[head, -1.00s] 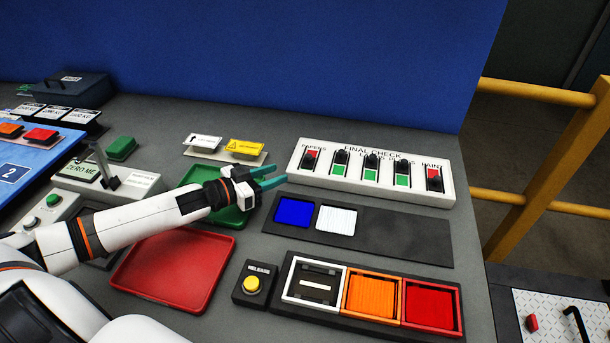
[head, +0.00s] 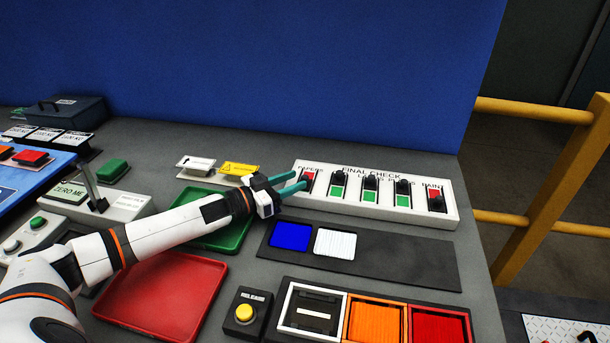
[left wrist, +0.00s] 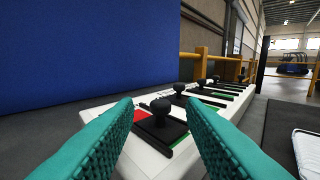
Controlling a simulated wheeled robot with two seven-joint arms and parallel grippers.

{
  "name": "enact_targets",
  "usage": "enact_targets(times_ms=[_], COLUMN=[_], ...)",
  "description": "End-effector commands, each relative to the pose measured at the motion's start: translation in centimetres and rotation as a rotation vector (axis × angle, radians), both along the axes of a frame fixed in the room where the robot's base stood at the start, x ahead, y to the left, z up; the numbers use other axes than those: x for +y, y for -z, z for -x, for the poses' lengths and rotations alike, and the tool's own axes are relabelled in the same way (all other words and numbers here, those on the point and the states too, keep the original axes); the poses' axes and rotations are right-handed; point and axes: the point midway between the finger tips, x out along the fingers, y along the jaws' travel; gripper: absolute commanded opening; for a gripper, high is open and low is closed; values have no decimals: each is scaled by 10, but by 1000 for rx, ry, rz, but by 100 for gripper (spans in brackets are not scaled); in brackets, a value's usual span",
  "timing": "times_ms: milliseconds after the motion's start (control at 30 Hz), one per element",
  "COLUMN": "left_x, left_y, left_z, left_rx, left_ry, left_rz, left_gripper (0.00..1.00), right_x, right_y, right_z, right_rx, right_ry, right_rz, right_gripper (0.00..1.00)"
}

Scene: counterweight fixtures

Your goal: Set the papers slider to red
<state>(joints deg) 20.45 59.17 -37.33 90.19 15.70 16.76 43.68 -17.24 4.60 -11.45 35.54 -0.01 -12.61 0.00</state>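The FINAL CHECK panel (head: 405,213) is a white box with a row of black-knobbed sliders. The papers slider is the leftmost one; its red patch (head: 309,177) is exposed at the far end of its slot. In the left wrist view its round black knob (left wrist: 161,107) stands upright beside the red patch (left wrist: 138,114). My left gripper (head: 298,182) has its teal fingers at the panel's left end, partly hiding this slider in the head view. The fingers are open (left wrist: 162,125), one on each side of the knob, with gaps visible. My right gripper is out of view.
The neighbouring sliders show green patches (head: 369,197), and the rightmost one, paint, shows red (head: 435,193). A dark tray (head: 405,258) with blue and white blocks lies in front of the panel. A yellow railing (head: 545,180) stands at the right.

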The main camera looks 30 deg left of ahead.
Motion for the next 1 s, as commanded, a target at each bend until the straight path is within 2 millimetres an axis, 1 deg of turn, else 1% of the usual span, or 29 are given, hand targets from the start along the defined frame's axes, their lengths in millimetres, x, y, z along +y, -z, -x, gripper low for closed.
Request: enact_targets(times_ms=[33,100,300,433,667,800,900,1000], left_x=[-5,-10,-19,-22,-22,-22,-22,-22], left_y=[-3,-3,-1,-1,0,0,0,0], left_z=[-8,-17,-33,-36,-36,-36,-36,-36], left_rx=[-3,-4,-1,0,0,0,0,0], left_ry=[0,0,0,1,1,1,1,1], left_rz=[2,0,-1,-2,-1,-1,-1,-1], left_gripper=[37,37,37,37,37,14,0,0], right_x=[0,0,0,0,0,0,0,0], right_y=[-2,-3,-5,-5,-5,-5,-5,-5], right_z=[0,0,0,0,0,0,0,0], right_rx=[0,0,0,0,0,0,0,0], right_ry=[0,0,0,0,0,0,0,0], right_rz=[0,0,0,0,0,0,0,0], right_gripper=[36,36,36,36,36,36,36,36])
